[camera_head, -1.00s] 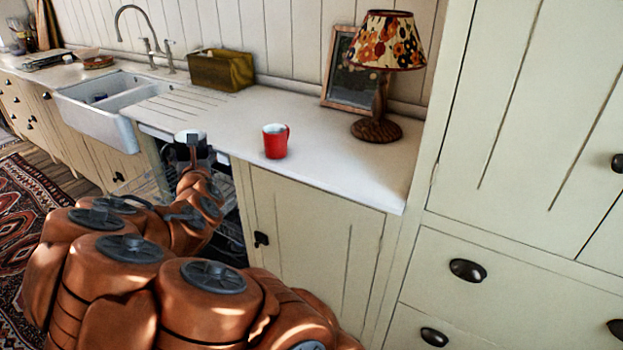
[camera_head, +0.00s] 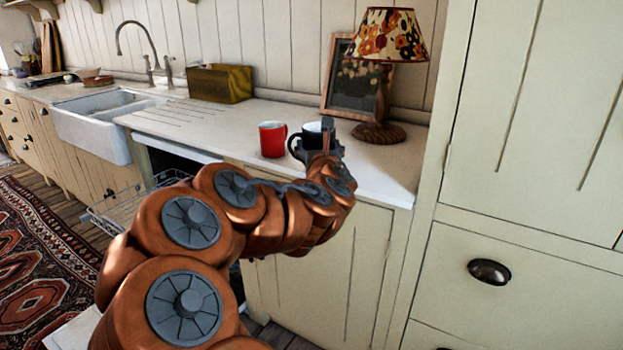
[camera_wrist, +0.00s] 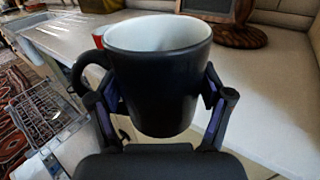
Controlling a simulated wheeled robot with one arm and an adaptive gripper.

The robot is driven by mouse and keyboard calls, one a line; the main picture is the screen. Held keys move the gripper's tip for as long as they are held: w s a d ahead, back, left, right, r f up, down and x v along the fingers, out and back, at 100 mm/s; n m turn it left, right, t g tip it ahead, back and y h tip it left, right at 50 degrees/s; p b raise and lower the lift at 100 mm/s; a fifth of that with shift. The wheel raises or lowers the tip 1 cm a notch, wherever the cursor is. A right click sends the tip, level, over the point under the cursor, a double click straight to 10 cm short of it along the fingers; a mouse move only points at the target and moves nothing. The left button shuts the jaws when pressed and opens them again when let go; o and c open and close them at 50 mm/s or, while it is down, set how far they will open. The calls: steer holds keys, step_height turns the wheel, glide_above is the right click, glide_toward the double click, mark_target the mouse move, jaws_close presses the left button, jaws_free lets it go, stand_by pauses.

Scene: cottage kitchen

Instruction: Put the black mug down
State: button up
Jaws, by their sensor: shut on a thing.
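The black mug (camera_head: 306,137) has a white inside and stands upright in my gripper (camera_head: 326,150), above or on the white countertop (camera_head: 225,118), to the right of a red mug (camera_head: 272,139). In the wrist view the black mug (camera_wrist: 158,85) fills the middle, with its handle to the left. The gripper's two fingers (camera_wrist: 164,100) press on its sides. The mug hides most of the red mug, of which a sliver (camera_wrist: 98,40) shows behind it. I cannot tell whether the black mug's base touches the counter.
A lamp (camera_head: 378,132) and a framed picture (camera_head: 352,85) stand behind the mugs. A yellow-green box (camera_head: 220,84) and the sink (camera_head: 92,128) are further left. An open dishwasher rack (camera_head: 122,205) sits below the counter. Counter to the right of the mug is bare.

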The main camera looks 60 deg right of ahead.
steer(key=s+d+f+b, duration=0.1)
steer(key=s, duration=0.3)
steer(key=shift+m+g+h, duration=0.3)
steer(key=w+d+p, duration=0.1)
steer(key=w+p, duration=0.1)
steer(key=p, duration=0.1)
steer(key=w+d+p, duration=0.2)
steer(key=p, duration=0.2)
steer(key=w+d+p, duration=0.1)
steer(key=w+p, duration=0.1)
steer(key=p, duration=0.2)
steer(key=shift+d+f, duration=0.15)
steer(key=shift+d, duration=0.15)
steer(key=w+d+p, duration=0.1)
steer(key=w+p, duration=0.1)
steer(key=p, duration=0.2)
steer(key=shift+d+f, duration=0.15)
steer(key=w+d, duration=0.1)
steer(key=w+d+p, duration=0.1)
steer(key=w, duration=0.1)
steer(key=shift+w+d+f, duration=0.2)
steer(key=shift+f, duration=0.2)
steer(key=shift+w+d, duration=0.45)
steer(key=shift+w, duration=0.25)
steer(key=shift+f+p, duration=0.75)
steer(key=shift+f, duration=1)
steer(key=shift+f+b, duration=0.25)
steer(key=shift+b, duration=0.1)
